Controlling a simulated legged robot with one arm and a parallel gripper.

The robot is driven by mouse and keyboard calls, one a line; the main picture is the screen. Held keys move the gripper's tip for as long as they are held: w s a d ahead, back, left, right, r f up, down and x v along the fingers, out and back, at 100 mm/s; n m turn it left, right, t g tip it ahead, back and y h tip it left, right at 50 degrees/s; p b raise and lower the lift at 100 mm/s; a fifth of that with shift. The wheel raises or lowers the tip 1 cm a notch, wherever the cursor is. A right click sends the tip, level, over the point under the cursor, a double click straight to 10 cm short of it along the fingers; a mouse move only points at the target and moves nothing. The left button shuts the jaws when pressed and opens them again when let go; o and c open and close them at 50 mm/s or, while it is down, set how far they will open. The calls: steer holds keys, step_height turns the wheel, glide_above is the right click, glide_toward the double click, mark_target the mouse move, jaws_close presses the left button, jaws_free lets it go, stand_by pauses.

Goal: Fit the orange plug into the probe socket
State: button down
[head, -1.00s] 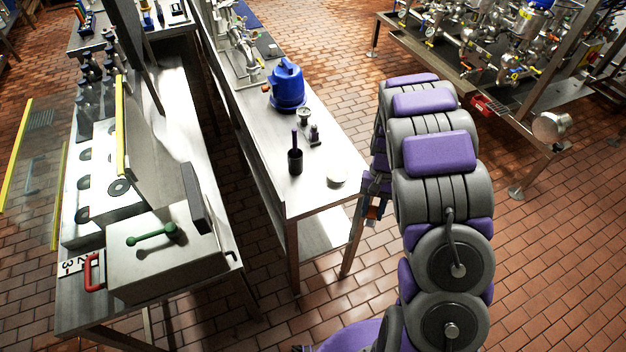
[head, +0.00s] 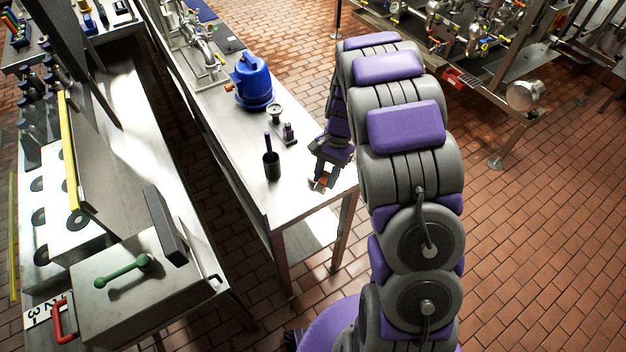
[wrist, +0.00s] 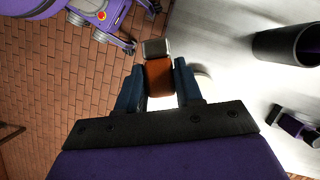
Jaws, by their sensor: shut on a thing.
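My gripper (head: 323,178) is over the near right corner of the middle steel table in the head view. In the wrist view its two blue fingers (wrist: 160,66) are shut on the orange plug (wrist: 159,78), which has a grey metal end pointing away from me. The plug (head: 321,184) shows small between the fingers in the head view. I cannot tell which thing is the probe socket.
A black cup (head: 271,167) with a purple stick stands left of the gripper. A gauge (head: 275,111) and a small dark fitting (head: 288,133) are behind it. A blue housing (head: 252,80) stands farther back. A steel box (head: 130,275) with a green handle is on the left bench.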

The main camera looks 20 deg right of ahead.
mark_target(320, 178)
steer(key=w, duration=0.2)
steer(key=shift+w+a+f, duration=0.3)
steer(key=shift+w+f, duration=0.05)
steer(key=shift+w, duration=0.05)
steer(key=a+f+b, duration=0.1)
steer(key=a+f, duration=0.1)
steer(key=f, duration=0.1)
steer(key=shift+f+b, duration=0.2)
steer(key=shift+b, duration=0.2)
steer(key=shift+s+d+r, duration=0.1)
steer(key=shift+d, duration=0.75)
steer(key=shift+f, duration=0.25)
steer(key=shift+a+f+p, duration=0.3)
steer(key=shift+a+f, duration=0.05)
steer(key=shift+a, duration=0.15)
steer(key=c, duration=1)
jaws_free()
steer(key=shift+a, duration=0.15)
steer(key=shift+o, duration=1.3)
steer(key=shift+d, duration=0.5)
steer(key=shift+a, duration=0.25)
